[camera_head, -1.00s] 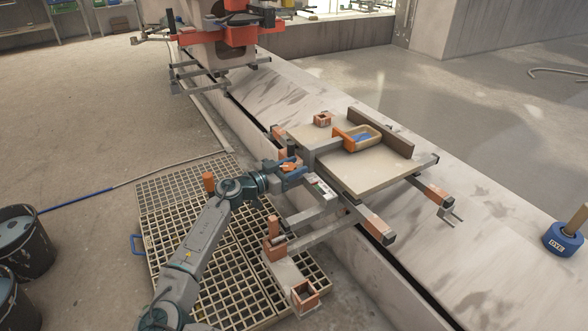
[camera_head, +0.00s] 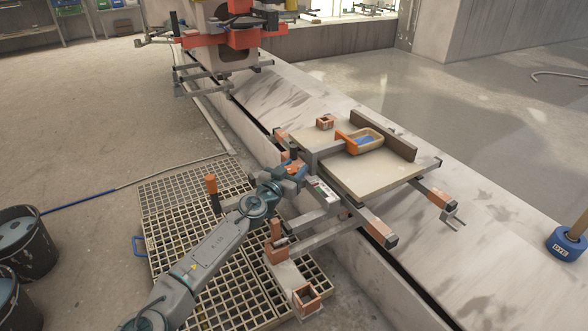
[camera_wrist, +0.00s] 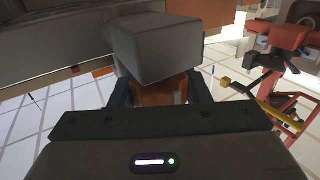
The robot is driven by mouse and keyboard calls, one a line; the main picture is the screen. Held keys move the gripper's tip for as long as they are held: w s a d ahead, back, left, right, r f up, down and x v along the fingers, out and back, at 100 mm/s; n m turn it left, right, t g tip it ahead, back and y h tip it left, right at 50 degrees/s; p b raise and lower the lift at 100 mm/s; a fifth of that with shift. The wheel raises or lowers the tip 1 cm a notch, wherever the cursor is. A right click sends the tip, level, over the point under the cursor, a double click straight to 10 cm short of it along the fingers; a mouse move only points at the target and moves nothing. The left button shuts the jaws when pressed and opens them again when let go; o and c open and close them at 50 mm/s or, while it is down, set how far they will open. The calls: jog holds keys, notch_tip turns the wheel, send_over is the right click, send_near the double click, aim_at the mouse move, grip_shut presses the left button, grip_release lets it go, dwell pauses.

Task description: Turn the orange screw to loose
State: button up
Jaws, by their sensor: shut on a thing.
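My gripper (camera_head: 292,168) is at the left edge of the carousel frame, beside the board (camera_head: 372,182). Its blue fingers are shut on the orange screw, which shows as a small orange patch in the head view (camera_head: 294,169). In the wrist view the orange screw (camera_wrist: 158,93) lies between the two dark fingers, partly hidden by a grey block (camera_wrist: 155,48) and the gripper body. A small white label panel (camera_head: 323,190) with coloured marks is just right of the gripper. I cannot read its words or the screw's angle.
Frame bars with orange ends (camera_head: 380,233) stick out towards the front. Floor grating (camera_head: 190,240) lies left of the frame. Dark buckets (camera_head: 28,240) stand far left.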

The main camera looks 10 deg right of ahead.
jog(key=o, duration=1)
jog(key=shift+s+d, duration=0.1)
jog(key=shift+d, duration=0.1)
jog(key=shift+g+h, duration=0.3)
jog(key=shift+h, duration=0.1)
